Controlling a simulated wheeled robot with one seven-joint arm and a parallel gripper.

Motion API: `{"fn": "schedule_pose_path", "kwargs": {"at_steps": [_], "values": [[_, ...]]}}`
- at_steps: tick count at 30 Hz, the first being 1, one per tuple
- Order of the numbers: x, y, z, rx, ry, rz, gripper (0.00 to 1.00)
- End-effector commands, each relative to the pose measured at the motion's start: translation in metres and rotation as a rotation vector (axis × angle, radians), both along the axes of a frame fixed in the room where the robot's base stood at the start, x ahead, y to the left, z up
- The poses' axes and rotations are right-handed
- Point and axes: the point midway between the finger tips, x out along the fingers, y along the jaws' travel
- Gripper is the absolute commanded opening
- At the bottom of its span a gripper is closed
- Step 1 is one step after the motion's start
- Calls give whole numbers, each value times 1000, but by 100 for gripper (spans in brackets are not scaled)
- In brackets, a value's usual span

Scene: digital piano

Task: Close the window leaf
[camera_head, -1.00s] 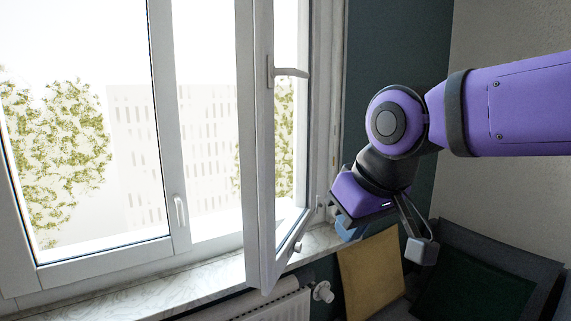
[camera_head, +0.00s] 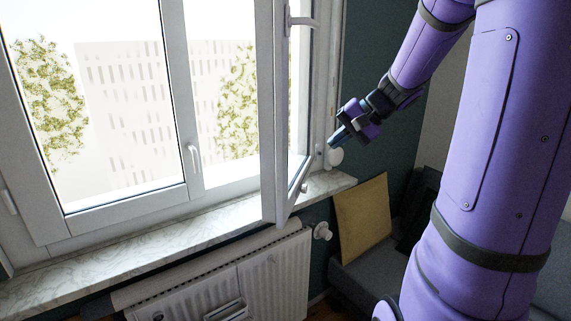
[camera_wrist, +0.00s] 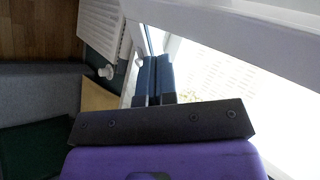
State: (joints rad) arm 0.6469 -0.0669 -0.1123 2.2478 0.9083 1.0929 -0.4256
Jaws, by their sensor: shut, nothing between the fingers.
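The window leaf (camera_head: 268,130) stands open, swung into the room, with its edge toward me in the head view. Its handle (camera_head: 301,21) is near the top of that view. My gripper (camera_head: 333,143) is to the right of the leaf, near the right side of the window frame, and looks apart from the leaf's free edge. In the wrist view, the two blue fingers of my gripper (camera_wrist: 153,62) are together with nothing between them. A white bar of the window (camera_wrist: 235,30) crosses the upper right there. I cannot tell whether the fingers touch it.
A marble sill (camera_head: 150,237) runs under the window, above a white radiator (camera_head: 270,275) with a valve knob (camera_head: 322,231).

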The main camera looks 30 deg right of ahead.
Motion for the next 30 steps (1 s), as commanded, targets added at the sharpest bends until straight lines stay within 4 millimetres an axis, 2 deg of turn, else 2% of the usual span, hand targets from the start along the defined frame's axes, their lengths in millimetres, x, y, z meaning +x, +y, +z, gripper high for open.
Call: {"fn": "schedule_pose_path", "kwargs": {"at_steps": [3,8,24,30], "values": [[4,-16,-3,29,-14,-38,0],[10,-16,-9,36,-20,-45,0],[62,29,-73,36,-15,-43,0],[83,46,-72,34,-19,-42,0]]}}
